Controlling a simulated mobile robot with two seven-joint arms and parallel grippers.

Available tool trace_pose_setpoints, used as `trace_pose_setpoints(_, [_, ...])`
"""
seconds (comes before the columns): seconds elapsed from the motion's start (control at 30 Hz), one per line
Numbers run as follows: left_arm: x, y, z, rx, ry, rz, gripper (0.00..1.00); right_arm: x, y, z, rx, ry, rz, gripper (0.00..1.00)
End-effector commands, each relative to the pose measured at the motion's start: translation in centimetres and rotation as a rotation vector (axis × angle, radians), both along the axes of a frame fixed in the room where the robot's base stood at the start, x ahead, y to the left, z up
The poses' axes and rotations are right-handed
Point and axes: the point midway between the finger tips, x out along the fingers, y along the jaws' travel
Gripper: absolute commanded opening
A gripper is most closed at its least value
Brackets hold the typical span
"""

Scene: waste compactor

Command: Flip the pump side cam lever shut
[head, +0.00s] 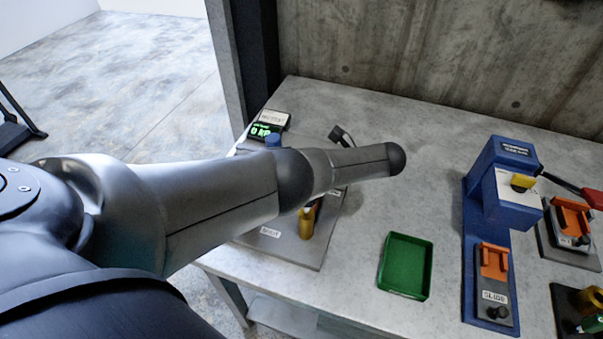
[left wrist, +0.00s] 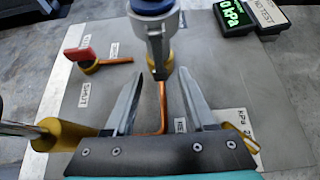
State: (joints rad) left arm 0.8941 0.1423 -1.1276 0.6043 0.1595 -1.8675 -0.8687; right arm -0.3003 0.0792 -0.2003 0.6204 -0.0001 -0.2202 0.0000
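My left gripper (left wrist: 162,105) is open in the left wrist view, its two dark fingers reaching over the grey plumbing board (left wrist: 110,25). A copper pipe (left wrist: 162,105) shows between the fingers, apparently below them. A metal fitting with a blue top (left wrist: 155,8) stands just beyond the tips. A brass cylinder (left wrist: 62,134) is at the lower left, outside the fingers, and a small brass part (left wrist: 246,143) is at the right. I cannot tell which part is the pump side cam lever. In the head view my arm hides the gripper and much of the board. My right gripper is not in view.
A red-handled valve (left wrist: 82,55) is on the board, left of the fingers. A gauge (head: 268,128) reads 0 kPa at the back. A green tray (head: 406,266) and a blue press (head: 503,178) stand to the right. The table between board and tray is clear.

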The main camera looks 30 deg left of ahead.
Motion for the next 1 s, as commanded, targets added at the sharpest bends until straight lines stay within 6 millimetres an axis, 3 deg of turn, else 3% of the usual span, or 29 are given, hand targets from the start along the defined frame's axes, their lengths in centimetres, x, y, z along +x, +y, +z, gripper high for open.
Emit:
trace_pose_setpoints(0.23, [0.1, -0.1, 0.1, -0.001, -0.002, 0.000, 0.55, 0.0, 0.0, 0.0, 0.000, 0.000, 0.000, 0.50])
trace_pose_setpoints(0.37, [0.3, -1.2, 0.7, -0.002, -0.002, 0.000, 0.55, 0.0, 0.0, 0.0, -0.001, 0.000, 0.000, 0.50])
trace_pose_setpoints(0.8, [2.3, -9.3, 5.9, -0.001, -0.002, -0.001, 0.55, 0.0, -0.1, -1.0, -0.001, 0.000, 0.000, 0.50])
trace_pose_setpoints(1.0, [2.8, -11.4, 7.2, -0.002, -0.001, -0.001, 0.55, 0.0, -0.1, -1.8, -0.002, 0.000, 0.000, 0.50])
